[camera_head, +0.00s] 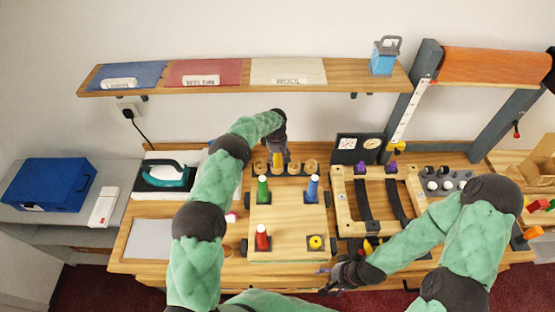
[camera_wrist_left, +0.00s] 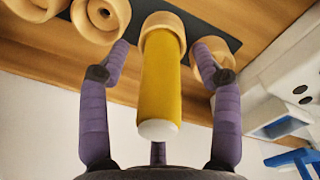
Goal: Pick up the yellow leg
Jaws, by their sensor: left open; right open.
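The yellow leg (camera_head: 279,161) stands in one of the round wooden cups in a row at the back of the bench. In the left wrist view the yellow leg (camera_wrist_left: 161,85) has a white end and sits in its wooden cup (camera_wrist_left: 162,25). My left gripper (camera_head: 279,147) is above it, with its purple fingers (camera_wrist_left: 163,68) spread on both sides of the leg, apart from it. My right gripper (camera_head: 342,275) is open and empty near the bench's front edge, at the lower middle.
A shelf (camera_head: 210,87) runs above the bench.

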